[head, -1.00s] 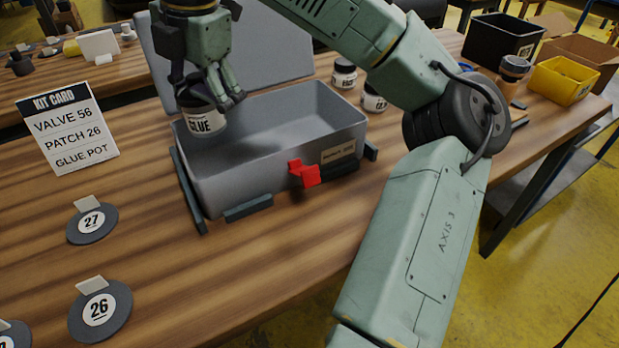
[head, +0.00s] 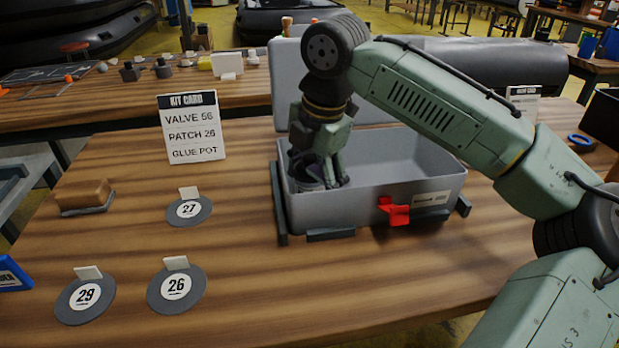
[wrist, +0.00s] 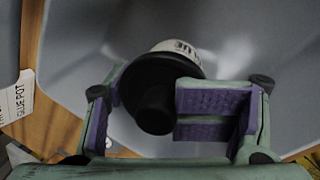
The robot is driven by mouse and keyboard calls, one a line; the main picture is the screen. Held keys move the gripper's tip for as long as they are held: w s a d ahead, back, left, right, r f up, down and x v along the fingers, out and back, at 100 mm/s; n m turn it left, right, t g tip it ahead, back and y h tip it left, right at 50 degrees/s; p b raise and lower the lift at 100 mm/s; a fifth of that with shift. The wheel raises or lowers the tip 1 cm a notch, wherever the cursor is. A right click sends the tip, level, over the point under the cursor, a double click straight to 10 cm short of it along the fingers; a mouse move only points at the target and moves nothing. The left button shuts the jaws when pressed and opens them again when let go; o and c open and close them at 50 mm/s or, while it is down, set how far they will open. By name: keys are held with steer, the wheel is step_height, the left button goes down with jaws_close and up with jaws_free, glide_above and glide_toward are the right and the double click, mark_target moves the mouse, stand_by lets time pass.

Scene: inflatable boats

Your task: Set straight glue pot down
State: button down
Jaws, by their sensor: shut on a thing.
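The glue pot, with a black knobbed lid (wrist: 158,98) and a white label, is between the purple-padded fingers of my gripper (wrist: 150,112) in the wrist view. My gripper (head: 322,178) is shut on it. In the head view they are down inside the left end of the open grey case (head: 400,192). Only a dark part of the pot (head: 304,181) shows there, behind the case's front wall. Whether its base touches the case floor is hidden. The pot looks roughly upright, but I cannot tell exactly.
The case has a red latch (head: 394,211) in front and a raised lid behind. The kit card (head: 191,127) stands to its left. Patches 27 (head: 189,210), 26 (head: 176,288) and 29 (head: 86,297) lie on the wooden table, with a brown block (head: 84,195) farther left. The case's right part looks empty.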

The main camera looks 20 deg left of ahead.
steer(key=shift+f, duration=0.2)
steer(key=shift+f, duration=0.2)
steer(key=c, duration=0.6)
jaws_free()
steer(key=shift+c, duration=0.2)
steer(key=shift+r, duration=0.15)
steer(key=v, duration=1.2)
steer(key=shift+d+p, duration=0.1)
steer(key=shift+p, duration=0.3)
